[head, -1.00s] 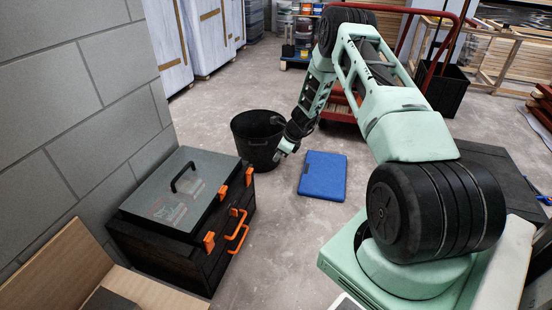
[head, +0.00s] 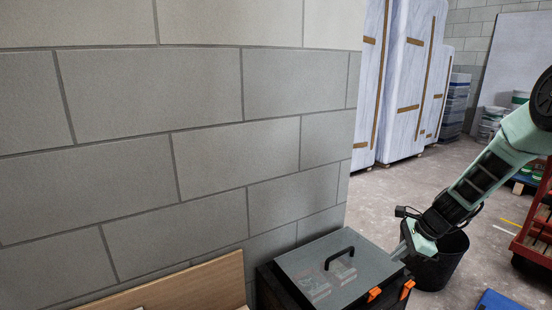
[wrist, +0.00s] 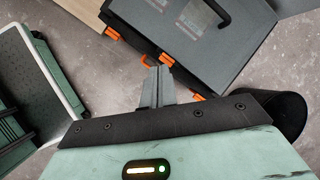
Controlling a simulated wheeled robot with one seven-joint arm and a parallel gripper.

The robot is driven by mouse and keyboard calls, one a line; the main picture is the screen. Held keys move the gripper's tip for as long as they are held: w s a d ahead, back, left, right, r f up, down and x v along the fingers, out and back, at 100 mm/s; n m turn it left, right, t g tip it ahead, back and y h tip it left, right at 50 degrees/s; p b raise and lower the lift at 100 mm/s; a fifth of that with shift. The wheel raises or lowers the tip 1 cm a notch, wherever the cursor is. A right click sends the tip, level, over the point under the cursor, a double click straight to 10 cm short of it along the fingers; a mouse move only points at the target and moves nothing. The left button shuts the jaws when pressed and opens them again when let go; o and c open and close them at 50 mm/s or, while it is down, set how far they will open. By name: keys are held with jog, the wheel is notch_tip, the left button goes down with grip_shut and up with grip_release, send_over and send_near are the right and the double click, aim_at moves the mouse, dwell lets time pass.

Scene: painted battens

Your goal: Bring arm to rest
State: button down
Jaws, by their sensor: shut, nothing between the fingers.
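My arm, pale green and black, reaches in from the right edge of the head view. My gripper (head: 402,249) hangs in front of the black bucket's left side, near the toolbox's right corner in the picture. In the wrist view my gripper (wrist: 160,76) shows its two grey fingers together, with nothing between them. The fingertips overlap the toolbox edge in that picture; I see no clear contact.
A black toolbox (head: 301,263) with a grey lid and orange latches stands by the block wall (head: 200,110). A black bucket (head: 447,266), a blue flat case (head: 500,302) and a red cart (head: 538,235) are at right. Wrapped panels (head: 405,85) stand behind.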

jog(key=s+a+r+n+g, duration=0.1)
jog(key=s+a+r+n, duration=0.55)
jog(key=a, duration=0.35)
jog(key=s+a+r+n+g, duration=0.2)
jog(key=s+a+r+n, duration=0.4)
jog(key=a, duration=0.3)
jog(key=s+a+r+n+h, duration=0.2)
jog(key=s+n, duration=0.6)
jog(key=s, duration=0.4)
jog(key=s+a+r+n+h, duration=0.2)
jog(key=s+n, duration=0.5)
jog(key=s, duration=0.5)
notch_tip(320, 180, up, 27)
jog(key=p, duration=2.6)
jog(key=shift+s+d+f, duration=0.15)
jog(key=shift+d, duration=0.1)
